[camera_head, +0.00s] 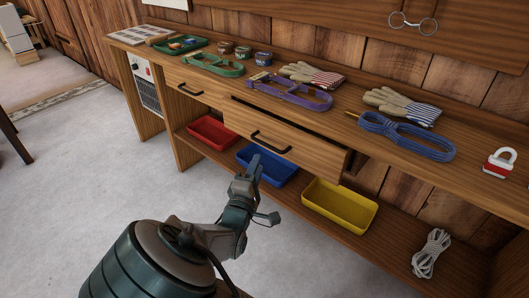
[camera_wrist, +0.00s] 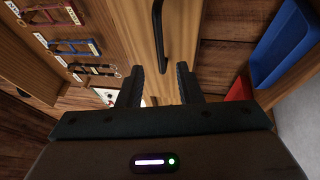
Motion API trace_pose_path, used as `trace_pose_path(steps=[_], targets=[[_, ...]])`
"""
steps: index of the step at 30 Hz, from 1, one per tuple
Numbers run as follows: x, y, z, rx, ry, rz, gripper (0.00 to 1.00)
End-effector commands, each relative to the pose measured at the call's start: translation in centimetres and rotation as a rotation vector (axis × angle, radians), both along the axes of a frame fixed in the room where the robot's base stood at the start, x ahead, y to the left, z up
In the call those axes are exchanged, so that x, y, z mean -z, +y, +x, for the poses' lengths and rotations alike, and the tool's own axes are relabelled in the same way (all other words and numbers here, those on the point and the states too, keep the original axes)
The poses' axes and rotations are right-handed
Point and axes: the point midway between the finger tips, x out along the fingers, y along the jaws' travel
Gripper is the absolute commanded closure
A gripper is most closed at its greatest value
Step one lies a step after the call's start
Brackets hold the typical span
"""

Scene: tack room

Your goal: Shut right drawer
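The right drawer (camera_head: 305,153) is pulled out from under the wooden bench, with a dark gap showing above its front. Its black bar handle (camera_head: 270,142) is on the front face; the handle also shows in the wrist view (camera_wrist: 162,40). My gripper (camera_head: 256,165) is just in front of and below the handle in the head view. In the wrist view its two dark fingers (camera_wrist: 158,82) are spread apart with nothing between them, and the handle's end lies ahead of the gap. I cannot tell whether any finger touches the drawer.
The left drawer (camera_head: 205,94) looks shut. Red (camera_head: 212,132), blue (camera_head: 268,166) and yellow (camera_head: 340,204) trays stand on the lower shelf. Gloves (camera_head: 403,105), straps and tins lie on the bench top. White rope (camera_head: 431,253) lies at right.

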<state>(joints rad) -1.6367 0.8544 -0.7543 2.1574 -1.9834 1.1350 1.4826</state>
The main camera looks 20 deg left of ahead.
Motion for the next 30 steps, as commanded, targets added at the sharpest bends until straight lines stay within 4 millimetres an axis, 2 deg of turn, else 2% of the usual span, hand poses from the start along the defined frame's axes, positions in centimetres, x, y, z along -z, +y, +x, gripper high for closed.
trace_pose_path(steps=[3, 10, 15, 23, 24, 27, 30], targets=[[-0.1, -0.1, 2.6, 0.003, -0.001, 0.001, 0.68], [-0.8, 0.0, 6.1, 0.002, 0.0, -0.001, 0.68], [-1.1, 0.0, 7.2, 0.002, 0.002, -0.001, 0.68], [-1.2, 0.0, 7.4, 0.001, 0.002, -0.001, 0.68], [-1.2, 0.0, 7.3, 0.001, 0.002, -0.001, 0.71], [-1.2, 0.0, 7.3, 0.001, 0.002, -0.001, 0.98], [-1.2, 0.0, 7.3, 0.001, 0.002, -0.001, 1.0]])
